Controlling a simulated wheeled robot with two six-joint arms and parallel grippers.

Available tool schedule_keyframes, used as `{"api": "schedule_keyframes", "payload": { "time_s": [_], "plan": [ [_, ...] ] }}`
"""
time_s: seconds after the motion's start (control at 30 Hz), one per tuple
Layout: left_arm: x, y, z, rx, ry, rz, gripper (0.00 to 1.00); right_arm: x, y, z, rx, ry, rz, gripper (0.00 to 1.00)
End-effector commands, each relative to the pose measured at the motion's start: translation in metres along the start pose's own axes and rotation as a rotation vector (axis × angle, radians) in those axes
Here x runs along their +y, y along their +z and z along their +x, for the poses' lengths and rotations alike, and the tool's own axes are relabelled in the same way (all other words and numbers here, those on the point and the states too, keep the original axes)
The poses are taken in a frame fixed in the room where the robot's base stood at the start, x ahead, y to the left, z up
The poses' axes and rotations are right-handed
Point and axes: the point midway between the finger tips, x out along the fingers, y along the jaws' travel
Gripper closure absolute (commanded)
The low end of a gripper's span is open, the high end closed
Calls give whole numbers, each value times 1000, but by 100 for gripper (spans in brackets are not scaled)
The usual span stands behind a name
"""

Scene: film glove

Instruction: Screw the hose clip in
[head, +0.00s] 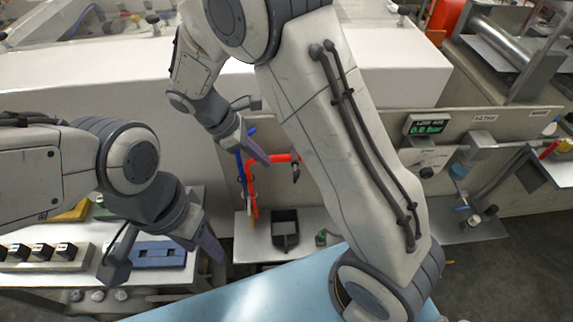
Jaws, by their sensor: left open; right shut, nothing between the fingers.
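I cannot make out the hose clip for certain. A red pipe (276,158) runs along the grey back panel, with a black fitting (296,172) at its right end. A blue hose (240,165) stands beside it. My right gripper (261,158) is shut and empty in front of the panel, covering part of the pipe and hose. My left gripper (163,262) is open at lower left, its fingers apart above a blue block (150,256) on the bench. A small green piece (321,237) lies on the shelf below the pipe.
A black bin (285,230) stands on the white shelf (262,250). A display (427,127) reading 0.0 bar is on the panel at right. A row of black switches (40,252) is at lower left. My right forearm crosses the middle and hides part of the panel.

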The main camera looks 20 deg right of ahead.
Motion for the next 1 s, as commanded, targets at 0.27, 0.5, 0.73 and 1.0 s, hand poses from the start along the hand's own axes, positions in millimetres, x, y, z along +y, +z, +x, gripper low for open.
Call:
{"api": "schedule_keyframes", "payload": {
  "time_s": [0.27, 0.5, 0.73, 1.0],
  "plan": [
    [1, -1, -11, 0, 0, 0, 50, -1, 12, 50, -1, -4, 2, 100],
    [1, -1, -16, 0, 0, 0, 50, -1, 27, 67, 1, -1, 0, 100],
    [1, -1, -16, 0, 0, 0, 50, -1, 28, 69, 2, 0, 0, 100],
    [1, -1, -17, 0, 0, 0, 50, -1, 26, 67, 9, 2, -4, 100]
  ]
}}
